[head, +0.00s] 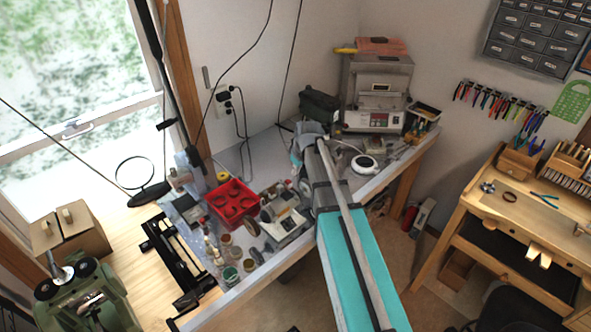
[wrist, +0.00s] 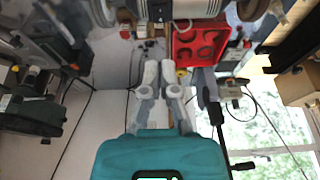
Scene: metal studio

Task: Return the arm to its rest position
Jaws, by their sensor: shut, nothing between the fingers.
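My gripper (wrist: 160,70) shows in the middle of the wrist view, with a teal body below and two grey fingers. The fingers are close together and shut, with nothing held between them. My teal and grey arm reaches from the bottom of the head view up over the workbench. I cannot make out the fingers in the head view.
The workbench (head: 222,308) holds a red tray (head: 233,203), also in the wrist view (wrist: 198,42), jars and tools. A grey machine (head: 376,92) stands at its back. A wooden bench (head: 468,208) is at right, a green machine (head: 88,300) at lower left.

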